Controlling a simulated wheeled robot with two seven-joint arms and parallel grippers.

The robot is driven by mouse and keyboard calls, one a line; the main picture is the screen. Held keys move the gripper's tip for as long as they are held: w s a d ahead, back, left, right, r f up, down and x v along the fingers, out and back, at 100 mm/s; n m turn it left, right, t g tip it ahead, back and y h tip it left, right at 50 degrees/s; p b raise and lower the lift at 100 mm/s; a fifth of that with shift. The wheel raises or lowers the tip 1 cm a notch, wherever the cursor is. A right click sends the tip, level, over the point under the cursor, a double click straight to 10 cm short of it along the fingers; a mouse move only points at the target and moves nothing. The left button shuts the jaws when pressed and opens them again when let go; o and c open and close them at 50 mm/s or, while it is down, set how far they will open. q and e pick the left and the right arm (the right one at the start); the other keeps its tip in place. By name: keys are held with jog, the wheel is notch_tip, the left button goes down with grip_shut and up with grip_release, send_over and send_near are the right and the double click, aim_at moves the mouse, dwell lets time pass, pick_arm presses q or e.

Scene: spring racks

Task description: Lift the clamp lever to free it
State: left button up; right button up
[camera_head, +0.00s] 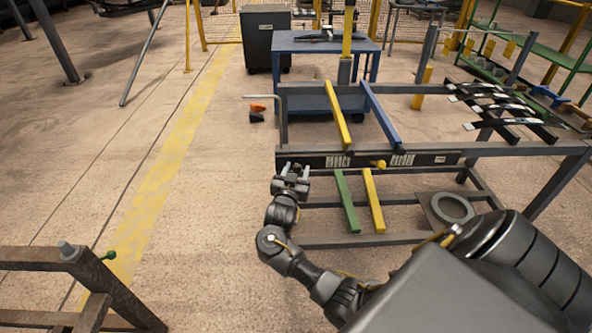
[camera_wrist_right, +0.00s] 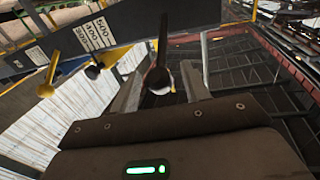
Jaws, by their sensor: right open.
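In the right wrist view a dark upright lever with a rounded lower end (camera_wrist_right: 159,72) stands between the two fingers of my right gripper (camera_wrist_right: 161,88); I take it to be the clamp lever. The fingers are apart, one on each side of it, and I cannot tell whether either touches it. In the head view my right gripper (camera_head: 291,179) is at the left end of the rack's dark front bar (camera_head: 366,160). The lever cannot be made out there. My left gripper is not in view.
A yellow knob (camera_head: 381,164) sits on the front bar, right of my gripper. Yellow, blue and green bars cross the grey rack (camera_head: 517,149). Curved leaf springs (camera_head: 490,103) lie at its right. Another rack (camera_head: 45,258) stands lower left. Floor left of my gripper is clear.

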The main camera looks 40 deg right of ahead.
jog(key=v, duration=1)
